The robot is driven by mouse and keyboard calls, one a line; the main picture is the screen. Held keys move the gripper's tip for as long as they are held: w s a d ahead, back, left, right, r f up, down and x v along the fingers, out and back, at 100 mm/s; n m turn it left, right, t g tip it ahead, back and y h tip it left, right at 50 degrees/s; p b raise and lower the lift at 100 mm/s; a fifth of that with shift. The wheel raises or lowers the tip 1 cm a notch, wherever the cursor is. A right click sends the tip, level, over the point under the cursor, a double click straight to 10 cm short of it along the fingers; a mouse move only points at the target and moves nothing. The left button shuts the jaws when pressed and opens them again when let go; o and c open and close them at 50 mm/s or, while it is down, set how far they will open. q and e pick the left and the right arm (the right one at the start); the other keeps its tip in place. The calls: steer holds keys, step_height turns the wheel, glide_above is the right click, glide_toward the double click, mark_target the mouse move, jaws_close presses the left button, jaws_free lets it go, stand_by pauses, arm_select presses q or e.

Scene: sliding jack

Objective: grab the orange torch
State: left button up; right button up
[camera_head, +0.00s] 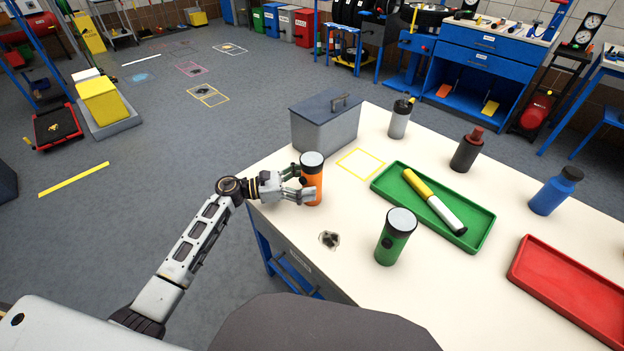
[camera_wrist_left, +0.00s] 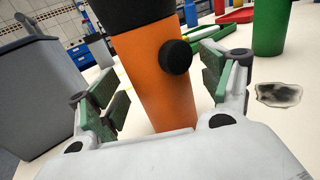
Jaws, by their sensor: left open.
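The orange torch (camera_head: 313,180) stands upright near the left edge of the cream tabletop, with a dark rim and a pale top. My left gripper (camera_head: 300,181) is open at it, with its fingers on either side of the torch's body. In the left wrist view the orange torch (camera_wrist_left: 158,80) rises between the two green-padded fingers of the left gripper (camera_wrist_left: 163,92), and its round black knob faces right. Gaps show beside the torch there, so the fingers do not look closed on it. My right gripper is not in view.
A grey toolbox (camera_head: 325,125) stands just behind the torch. A green torch (camera_head: 395,238) stands to the front right, beside a dark stain (camera_head: 329,240). A green tray (camera_head: 470,235) holds a yellow-and-white torch (camera_head: 433,200). A red tray (camera_head: 570,290) and several bottles stand further right.

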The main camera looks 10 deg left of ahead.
arm_select(q)
steer(key=shift+x, duration=0.85)
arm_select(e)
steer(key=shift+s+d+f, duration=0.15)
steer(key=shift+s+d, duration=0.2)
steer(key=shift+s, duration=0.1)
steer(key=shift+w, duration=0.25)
